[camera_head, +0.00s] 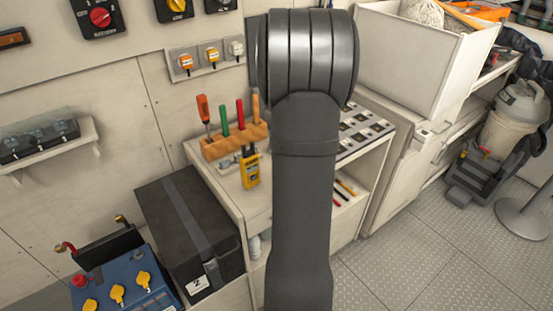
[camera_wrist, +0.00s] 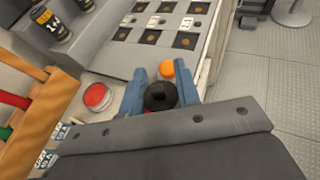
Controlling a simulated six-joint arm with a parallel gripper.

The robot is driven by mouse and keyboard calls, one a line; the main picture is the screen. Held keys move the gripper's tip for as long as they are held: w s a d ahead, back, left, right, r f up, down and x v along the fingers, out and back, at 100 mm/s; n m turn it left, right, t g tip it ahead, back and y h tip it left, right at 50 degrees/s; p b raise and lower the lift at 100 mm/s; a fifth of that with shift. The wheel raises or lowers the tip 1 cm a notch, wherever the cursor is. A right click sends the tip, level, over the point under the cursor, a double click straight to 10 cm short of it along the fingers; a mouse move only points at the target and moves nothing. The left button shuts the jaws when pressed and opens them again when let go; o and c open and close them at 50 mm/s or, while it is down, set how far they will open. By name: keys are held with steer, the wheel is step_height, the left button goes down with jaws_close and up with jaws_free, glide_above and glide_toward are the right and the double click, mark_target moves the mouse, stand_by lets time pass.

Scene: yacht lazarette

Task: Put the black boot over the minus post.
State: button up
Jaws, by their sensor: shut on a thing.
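In the wrist view my gripper (camera_wrist: 160,84) has two blue fingers closed on the black boot (camera_wrist: 158,97), a small round black cap with a darker spot on top. The boot is held above the bench top. In the head view my arm hides the gripper and the boot. The blue battery (camera_head: 150,296) stands at the lower left, cut off by the frame edge, with several yellow caps and a red boot (camera_head: 79,281) on it.
A black box (camera_head: 165,215) marked 2 stands right of the battery. Cable ends (camera_head: 64,247) rise behind the battery. The bench holds a wooden screwdriver rack (camera_head: 233,142), a yellow meter (camera_head: 250,171) and a compartment tray (camera_head: 362,132). Red (camera_wrist: 97,97) and orange (camera_wrist: 167,68) round pieces lie near my fingers.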

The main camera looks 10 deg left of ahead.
steer(key=w+a+r+n+y, duration=0.3)
steer(key=a+r+y, duration=0.1)
steer(key=a+r, duration=1.1)
steer(key=s+a+f+n+y, duration=0.2)
steer(key=s+a+f, duration=0.3)
steer(key=a, duration=0.3)
steer(key=s+a+f+n+y, duration=0.1)
steer(key=s+a+f, duration=0.35)
steer(key=a, duration=0.35)
steer(key=s+a+f+n+y, duration=0.2)
steer(key=s+a+f, duration=0.2)
steer(key=a+f, duration=0.3)
steer(key=s+a+f+n+g+y, duration=0.1)
steer(key=s+a+f+n+y, duration=0.1)
steer(key=s+a+f, duration=0.55)
steer(key=s+a+f+n+g+y, duration=0.15)
steer(key=s+a, duration=0.25)
steer(key=s, duration=0.7)
steer(key=shift+n+g+y, duration=0.45)
steer(key=shift+s+a+f, duration=0.3)
steer(key=shift+a+f, duration=0.25)
steer(key=shift+f, duration=1.45)
steer(key=shift+s+a+f, duration=0.25)
steer(key=shift+a+f, duration=0.3)
steer(key=shift+f, duration=1.4)
steer(key=shift+s+a+f, duration=0.3)
steer(key=shift+a+f, duration=0.25)
steer(key=shift+f, duration=1.45)
